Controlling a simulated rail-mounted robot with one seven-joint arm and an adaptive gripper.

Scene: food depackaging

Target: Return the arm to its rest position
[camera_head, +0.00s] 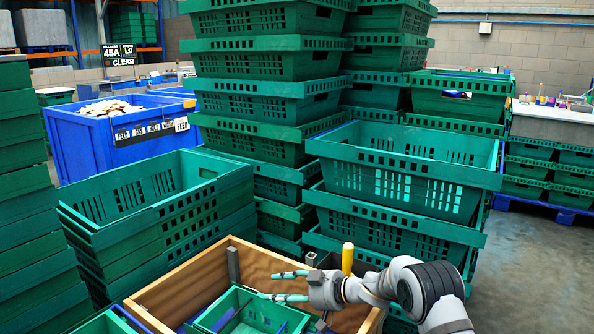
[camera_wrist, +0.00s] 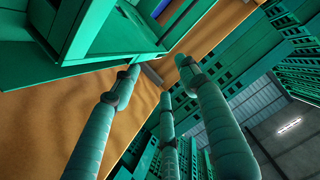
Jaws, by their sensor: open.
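My gripper (camera_head: 290,286) is in the lower middle of the head view, at the end of my white and dark grey arm. Its green fingers point left and are spread apart, with nothing between them. It is over the right part of a wooden-sided box (camera_head: 180,287). A small green crate (camera_head: 236,318) sits inside that box, below and left of the fingers. In the wrist view the green fingers (camera_wrist: 160,85) are apart and empty, with the wooden wall (camera_wrist: 40,120) and a green crate (camera_wrist: 115,35) beyond them.
Stacked green crates (camera_head: 400,172) stand close behind my arm, and more crates (camera_head: 160,200) stand at left. A yellow-handled item (camera_head: 347,258) stands upright just behind my gripper. A blue bin (camera_head: 110,150) is at the back left. Grey floor is open at the right (camera_head: 530,270).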

